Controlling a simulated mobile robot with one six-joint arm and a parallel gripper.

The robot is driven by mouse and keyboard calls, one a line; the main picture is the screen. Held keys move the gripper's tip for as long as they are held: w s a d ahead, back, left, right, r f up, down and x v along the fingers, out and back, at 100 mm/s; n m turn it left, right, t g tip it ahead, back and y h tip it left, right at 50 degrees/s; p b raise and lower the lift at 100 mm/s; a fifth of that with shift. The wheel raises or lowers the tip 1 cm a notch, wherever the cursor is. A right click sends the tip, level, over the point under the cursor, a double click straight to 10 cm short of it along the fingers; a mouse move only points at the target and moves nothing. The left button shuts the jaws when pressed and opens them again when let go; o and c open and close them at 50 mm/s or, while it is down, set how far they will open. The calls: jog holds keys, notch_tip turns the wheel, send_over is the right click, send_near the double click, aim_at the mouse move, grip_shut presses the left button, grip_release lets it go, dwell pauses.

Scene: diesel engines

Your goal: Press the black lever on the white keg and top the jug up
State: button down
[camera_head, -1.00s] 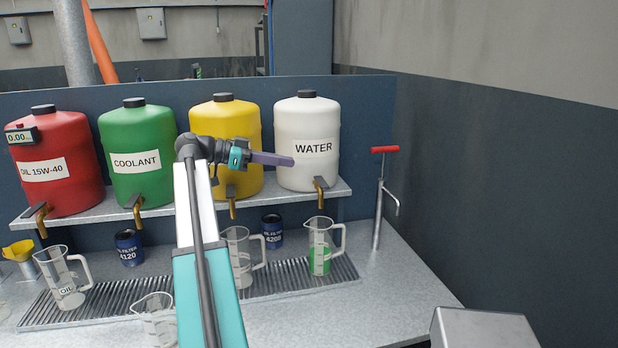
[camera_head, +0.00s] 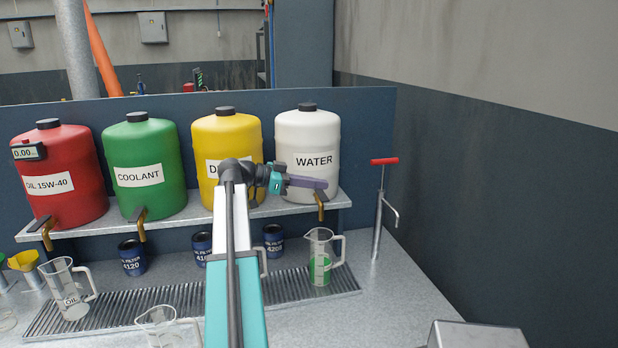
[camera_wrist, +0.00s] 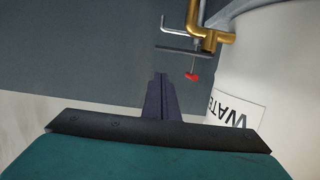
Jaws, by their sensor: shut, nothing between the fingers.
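The white keg (camera_head: 307,132) labelled WATER stands at the right end of the shelf; its side and label also show in the wrist view (camera_wrist: 265,80). Its brass tap with the black lever (camera_head: 320,197) is at the lower front, and the brass tap shows in the wrist view (camera_wrist: 207,38). The jug (camera_head: 320,262) stands upright on the grate below this tap with green liquid in its lower part. My gripper (camera_head: 326,184) is shut and empty, in front of the keg's lower part, close above the lever. Contact with the lever cannot be told.
Red (camera_head: 62,175), green (camera_head: 141,165) and yellow (camera_head: 227,140) kegs stand to the left on the shelf. An oil jug (camera_head: 68,290) and blue filters (camera_head: 132,258) are below. A red-handled pump (camera_head: 378,215) stands right of the jug.

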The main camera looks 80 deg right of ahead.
aim_at(322, 195)
jog(key=shift+f+p, duration=0.5)
jog(key=shift+f, duration=0.95)
